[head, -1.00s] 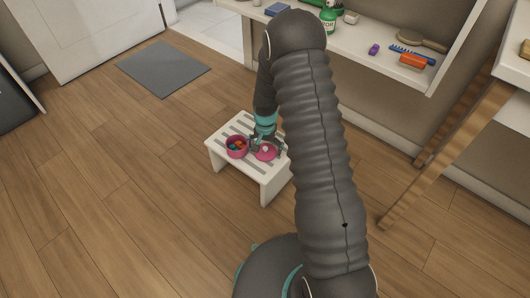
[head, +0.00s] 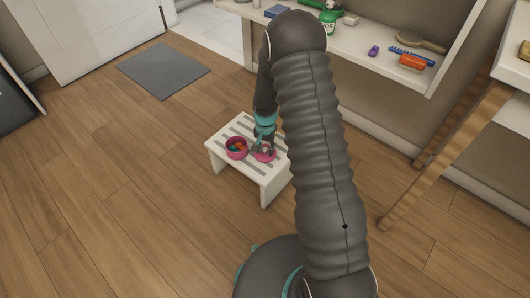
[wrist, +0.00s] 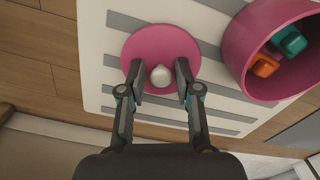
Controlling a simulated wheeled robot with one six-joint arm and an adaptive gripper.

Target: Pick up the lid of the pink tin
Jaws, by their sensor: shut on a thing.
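The pink lid (head: 270,157) is a flat disc with a pale round knob (wrist: 161,76), on the white slatted stool beside the pink tin (head: 236,156). In the wrist view, the lid (wrist: 150,42) is left of the open tin (wrist: 243,48), apart from it. My gripper (head: 264,147) is over the lid, pointing down. In the wrist view, my gripper (wrist: 161,80) has its two fingers on either side of the knob, shut on it. I cannot tell any gap between lid and stool.
The tin holds several small coloured pieces, orange and teal among them. The stool (head: 242,181) stands on a wood floor with free room to its left. A grey mat (head: 163,69) lies behind it. A shelf (head: 350,42) with brushes and bottles runs along the wall at the back right.

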